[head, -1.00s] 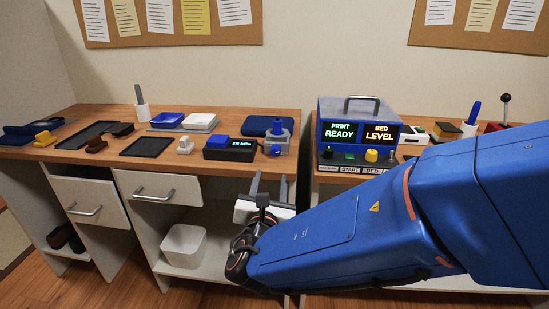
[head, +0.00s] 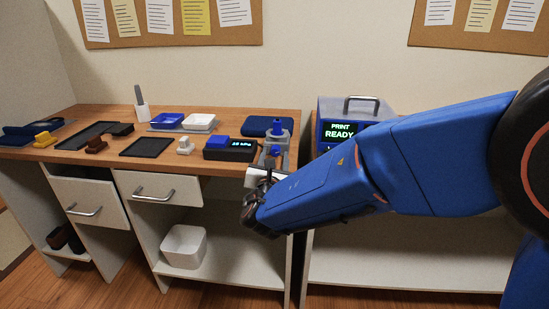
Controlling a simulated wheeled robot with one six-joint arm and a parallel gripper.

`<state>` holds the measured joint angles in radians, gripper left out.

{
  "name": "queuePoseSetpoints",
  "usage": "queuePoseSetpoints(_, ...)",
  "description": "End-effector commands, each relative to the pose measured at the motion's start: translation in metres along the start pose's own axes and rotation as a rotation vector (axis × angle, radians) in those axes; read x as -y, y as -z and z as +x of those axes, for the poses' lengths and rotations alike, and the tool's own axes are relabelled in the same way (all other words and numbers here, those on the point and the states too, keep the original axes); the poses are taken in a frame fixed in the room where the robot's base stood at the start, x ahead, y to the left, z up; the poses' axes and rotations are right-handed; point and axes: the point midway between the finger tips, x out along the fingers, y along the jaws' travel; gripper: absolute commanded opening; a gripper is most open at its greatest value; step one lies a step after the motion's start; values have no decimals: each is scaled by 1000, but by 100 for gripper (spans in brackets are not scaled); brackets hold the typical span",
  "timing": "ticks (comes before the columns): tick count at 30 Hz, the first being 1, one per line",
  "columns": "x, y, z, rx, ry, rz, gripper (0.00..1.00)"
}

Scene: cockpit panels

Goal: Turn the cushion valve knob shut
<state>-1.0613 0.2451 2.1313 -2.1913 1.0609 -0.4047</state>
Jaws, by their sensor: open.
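The cushion valve is a small grey block (head: 285,137) with a blue top (head: 278,123), at the right front of the left bench. Its small blue front knob (head: 275,152) is partly hidden by my gripper. My gripper (head: 273,160) is open at the bench's front edge, with its fingers reaching toward the front knob, apparently one to each side. I cannot tell whether they touch it. A black and blue gauge (head: 232,149) stands just left of the valve, its green display seeming to read 25 kPa.
A blue cushion-like pad (head: 264,125) lies behind the valve. A white plug-like piece (head: 184,145) and a black tray (head: 146,147) lie left of the gauge. A blue console (head: 330,112) on the right bench is partly covered by my arm. A gap separates the benches.

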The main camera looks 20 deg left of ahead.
Motion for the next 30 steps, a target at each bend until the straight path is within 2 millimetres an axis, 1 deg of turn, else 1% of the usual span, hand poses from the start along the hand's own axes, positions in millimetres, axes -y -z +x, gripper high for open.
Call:
queuePoseSetpoints(5, 0, 0, 0, 0, 0, 0, 42)
queuePoseSetpoints(6, 0, 0, 0, 0, 0, 0, 38)
queuePoseSetpoints(8, 0, 0, 0, 0, 0, 0, 23)
queuePoseSetpoints(9, 0, 0, 0, 0, 0, 0, 14)
queuePoseSetpoints(11, 0, 0, 0, 0, 0, 0, 1)
queuePoseSetpoints(18, 0, 0, 0, -1, 0, -39, 1)
queuePoseSetpoints(30, 0, -1, 0, -11, 3, -345, 1)
